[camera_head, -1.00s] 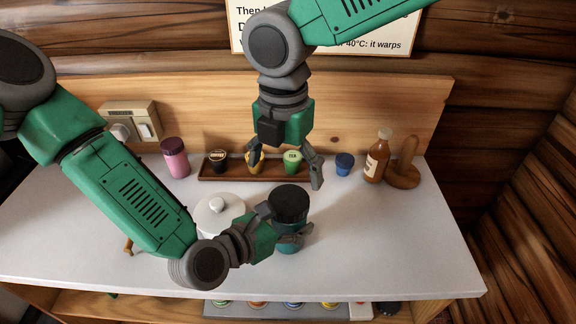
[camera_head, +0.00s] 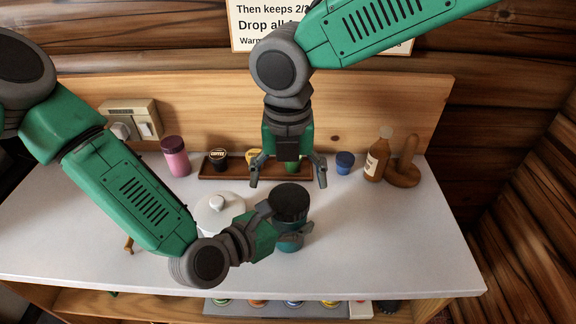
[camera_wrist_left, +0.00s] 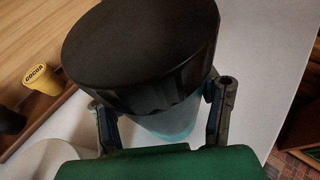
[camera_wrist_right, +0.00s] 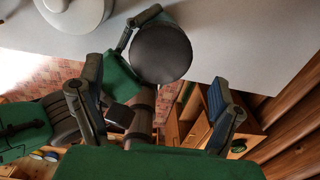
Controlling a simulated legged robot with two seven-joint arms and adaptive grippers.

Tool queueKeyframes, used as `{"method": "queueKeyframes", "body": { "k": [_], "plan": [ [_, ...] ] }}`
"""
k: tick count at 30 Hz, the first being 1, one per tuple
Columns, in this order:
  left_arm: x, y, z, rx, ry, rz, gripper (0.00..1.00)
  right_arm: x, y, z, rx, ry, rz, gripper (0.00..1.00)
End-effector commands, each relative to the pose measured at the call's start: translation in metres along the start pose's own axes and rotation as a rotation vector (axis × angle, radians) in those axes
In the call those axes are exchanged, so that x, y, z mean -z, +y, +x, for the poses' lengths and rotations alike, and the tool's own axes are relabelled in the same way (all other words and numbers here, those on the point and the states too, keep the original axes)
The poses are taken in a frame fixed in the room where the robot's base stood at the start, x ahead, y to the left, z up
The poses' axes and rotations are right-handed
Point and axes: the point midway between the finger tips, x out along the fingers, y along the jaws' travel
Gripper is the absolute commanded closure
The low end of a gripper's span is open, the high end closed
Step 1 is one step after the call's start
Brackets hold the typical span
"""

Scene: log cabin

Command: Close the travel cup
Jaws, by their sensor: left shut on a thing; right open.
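The travel cup has a teal body (camera_head: 289,246) with a black lid (camera_head: 289,201) on its top; whether the lid is fully fastened cannot be told. In the left wrist view the wide black lid (camera_wrist_left: 140,50) sits over the teal body (camera_wrist_left: 172,126). My left gripper (camera_head: 286,222) is shut on the cup body, with a finger on either side below the lid. My right gripper (camera_head: 288,182) is open and empty, fingers pointing down, just behind and above the lid. In the right wrist view the round lid (camera_wrist_right: 160,53) shows between and beyond the open fingers.
A white lidded pot (camera_head: 217,208) stands close left of the cup. Behind are a pink jar (camera_head: 175,157), a wooden tray (camera_head: 208,170) of small tins, a blue cup (camera_head: 344,161), a brown bottle (camera_head: 378,156) and a wooden loop (camera_head: 403,170). The white counter (camera_head: 400,240) is clear at right.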

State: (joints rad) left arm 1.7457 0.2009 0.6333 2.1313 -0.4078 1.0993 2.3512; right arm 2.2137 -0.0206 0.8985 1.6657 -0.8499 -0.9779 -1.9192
Motion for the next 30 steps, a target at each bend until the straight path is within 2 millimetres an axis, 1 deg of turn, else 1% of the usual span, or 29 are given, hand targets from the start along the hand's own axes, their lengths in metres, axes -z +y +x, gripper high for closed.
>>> {"method": "queueKeyframes", "body": {
  "k": [1,3,9,14,22,23,24,26,27,30],
  "plan": [
    [0.0,0.0,0.0,0.0,0.0,0.0,1.0,0.001,0.0,0.01,0.001,0.003,0.001,0.14],
    [0.0,0.0,0.0,0.0,0.0,0.0,1.0,0.001,0.0,0.021,0.002,0.003,0.0,0.14],
    [0.0,0.0,0.0,0.0,0.0,0.0,1.0,0.0,0.0,0.045,0.001,0.001,0.001,0.14],
    [0.0,0.0,0.0,-0.001,0.0,0.0,1.0,0.0,0.0,0.053,0.0,0.0,0.001,0.14],
    [0.0,0.0,0.0,0.0,0.0,0.0,1.0,0.0,0.0,0.054,0.0,-0.001,0.001,0.14],
    [0.0,0.0,0.0,0.0,0.0,0.0,1.0,0.0,0.0,0.054,0.0,-0.001,0.001,0.24],
    [0.0,0.0,0.0,0.0,0.0,0.0,1.0,0.0,0.0,0.054,0.0,-0.001,0.001,0.38],
    [0.0,0.0,0.0,0.0,0.0,0.0,1.0,0.0,0.0,0.054,0.0,0.0,0.001,0.6],
    [0.0,0.0,0.0,0.0,0.0,0.0,1.0,0.0,0.0,0.054,0.0,-0.001,0.001,0.66],
    [0.0,0.0,0.0,0.0,0.0,0.0,1.0,0.0,0.0,0.053,-0.001,-0.001,0.001,0.66]
  ]
}}
